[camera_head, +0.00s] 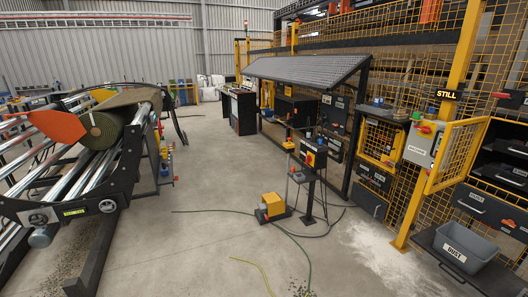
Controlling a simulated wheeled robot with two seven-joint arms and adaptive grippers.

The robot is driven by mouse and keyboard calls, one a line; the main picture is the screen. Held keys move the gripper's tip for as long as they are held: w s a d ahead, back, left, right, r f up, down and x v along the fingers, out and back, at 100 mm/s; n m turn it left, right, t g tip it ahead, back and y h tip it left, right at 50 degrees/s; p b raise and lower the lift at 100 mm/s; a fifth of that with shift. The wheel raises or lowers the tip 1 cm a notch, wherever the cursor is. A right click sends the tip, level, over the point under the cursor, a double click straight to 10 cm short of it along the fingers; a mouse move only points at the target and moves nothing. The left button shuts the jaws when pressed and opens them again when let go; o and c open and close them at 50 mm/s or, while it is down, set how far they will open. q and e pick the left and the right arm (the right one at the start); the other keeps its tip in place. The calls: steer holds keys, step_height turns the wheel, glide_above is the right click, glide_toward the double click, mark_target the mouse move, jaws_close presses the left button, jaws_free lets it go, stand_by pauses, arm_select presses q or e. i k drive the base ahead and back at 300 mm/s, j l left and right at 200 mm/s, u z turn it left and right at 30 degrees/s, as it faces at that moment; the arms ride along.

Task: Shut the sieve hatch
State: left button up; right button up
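No label naming the sieve is readable, so I cannot tell for certain which part is its hatch. A yellow-framed mesh door (459,155) at the right stands swung out at an angle, beside the yellow post with the black STILL sign (447,95). Dark shelves and drawers (497,160) show to the right of this door. A smaller yellow-framed mesh panel (379,141) is further left along the fence; I cannot tell whether it is shut. Neither of my grippers is in view.
A grey DUST bin (466,247) stands on a low dark shelf at the lower right. Pale powder lies on the floor nearby. A control stand (311,160), a yellow box (272,204) and hoses occupy the middle floor. A turf roller machine (95,150) is at left.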

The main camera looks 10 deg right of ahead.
mark_target(473, 124)
steer(key=i+z, duration=0.25)
steer(key=i, duration=0.15)
steer(key=i+j+z, duration=0.25)
steer(key=i, duration=0.15)
steer(key=i+j+z, duration=0.15)
steer(key=i+z, duration=0.15)
steer(key=z, duration=0.15)
steer(key=i+j+z, duration=0.3)
steer(key=z, duration=0.15)
steer(key=i+j+z, duration=0.2)
steer(key=j+z, duration=0.25)
steer(key=i+j+z, duration=0.2)
steer(key=z, duration=0.25)
steer(key=i+j+z, duration=0.1)
steer(key=j+z, duration=0.35)
steer(key=j, duration=0.4)
steer(key=j+z, duration=0.5)
steer(key=j, duration=0.3)
steer(key=k, duration=0.05)
